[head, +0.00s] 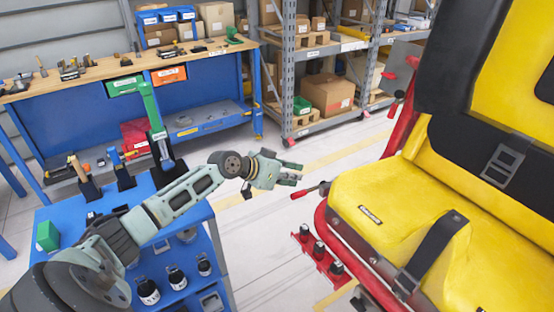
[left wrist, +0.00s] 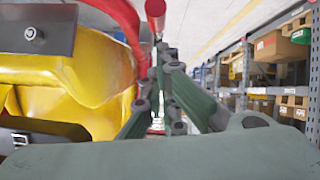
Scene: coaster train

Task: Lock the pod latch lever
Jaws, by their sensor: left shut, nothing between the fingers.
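A lever with a red grip (head: 304,194) sticks out to the left from the near side of the yellow pod seat (head: 385,190). I take it to be the latch lever; I cannot tell its lock state. My left gripper (head: 298,174) is shut and empty, just above and left of the lever in the head view. They look apart there. In the left wrist view, my shut fingers (left wrist: 161,62) point toward a red grip (left wrist: 155,14) with a shaft. The yellow seat (left wrist: 95,75) is on the left there. My right gripper is not in view.
A red tubular frame (head: 395,125) carries the seat, with more red-gripped handles (head: 389,78) farther back. A blue tool cart (head: 190,225) stands below my left arm. A workbench (head: 150,65) and shelving (head: 330,60) stand behind.

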